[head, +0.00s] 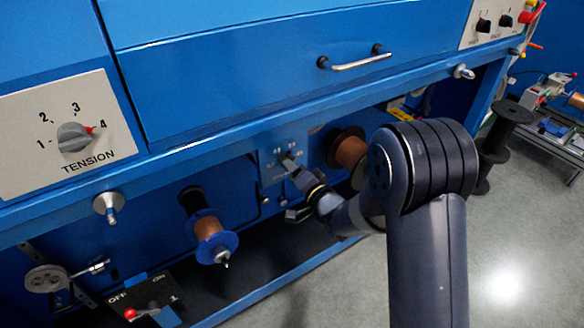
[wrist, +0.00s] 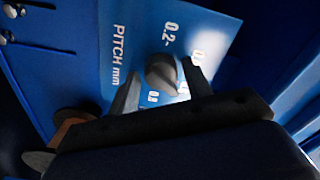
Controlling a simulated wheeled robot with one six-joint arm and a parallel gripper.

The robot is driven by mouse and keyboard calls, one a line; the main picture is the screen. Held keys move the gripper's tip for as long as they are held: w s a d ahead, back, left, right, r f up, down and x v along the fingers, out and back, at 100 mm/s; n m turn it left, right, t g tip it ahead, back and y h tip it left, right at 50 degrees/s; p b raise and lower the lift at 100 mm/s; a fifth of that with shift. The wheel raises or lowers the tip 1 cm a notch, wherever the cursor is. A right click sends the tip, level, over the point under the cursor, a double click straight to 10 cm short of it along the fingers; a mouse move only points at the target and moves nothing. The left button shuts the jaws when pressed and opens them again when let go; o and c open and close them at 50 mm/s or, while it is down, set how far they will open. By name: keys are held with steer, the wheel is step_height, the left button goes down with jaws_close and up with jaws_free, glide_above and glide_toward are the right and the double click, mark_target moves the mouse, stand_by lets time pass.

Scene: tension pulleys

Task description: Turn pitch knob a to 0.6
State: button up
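The pitch knob (wrist: 161,72) is a dark round knob on a light panel (wrist: 205,22) marked "PITCH mm" in the wrist view. A "0.2" mark is readable above it; other numbers beside and below it are partly hidden by the fingers. I cannot tell which mark the knob points at. My gripper (wrist: 160,70) is open, with one finger on each side of the knob and visible gaps to it. In the head view my gripper (head: 292,165) is at the small pitch panel (head: 283,148) under the blue ledge, and the knob is mostly hidden.
Copper spools (head: 350,151) and (head: 209,228) stick out on either side of the panel. A tension dial (head: 73,137) is at the left, and an on/off switch box (head: 147,302) is below. Grey floor (head: 500,240) is open at the right.

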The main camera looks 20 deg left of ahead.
steer(key=shift+o, duration=0.9)
steer(key=p+v, duration=0.1)
steer(key=v, duration=0.9)
steer(key=shift+s+d, duration=0.25)
steer(key=shift+s, duration=0.05)
steer(key=b+x, duration=0.1)
steer(key=x, duration=1)
steer(key=shift+d, duration=0.15)
